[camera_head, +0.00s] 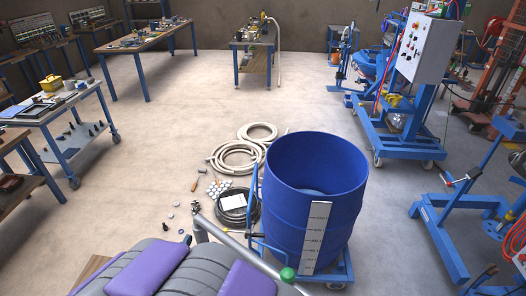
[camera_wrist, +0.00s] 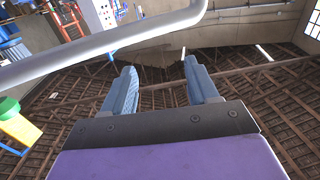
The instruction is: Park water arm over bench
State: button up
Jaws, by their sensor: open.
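A grey metal pipe (camera_head: 238,246), which looks like the water arm, slants across the bottom of the head view, in front of the blue drum (camera_head: 315,190). A green knob (camera_head: 287,274) sits near its lower right end. In the wrist view a pale bent pipe (camera_wrist: 100,42) crosses the upper left, apart from the fingers; I cannot tell if it is the same pipe. My gripper (camera_wrist: 160,68) is open, with nothing between its two blue-grey fingers. The head view shows my grey and purple arm, but not the fingers. Wooden benches (camera_head: 143,43) stand at the back left.
White hose coils (camera_head: 238,155) and a black coil (camera_head: 238,207) lie left of the drum. A control cabinet (camera_head: 424,46) on a blue wheeled frame stands right. A tool cart (camera_head: 57,117) stands left. The floor at centre left is mostly clear.

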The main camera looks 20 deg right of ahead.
jog(key=shift+d, duration=0.3)
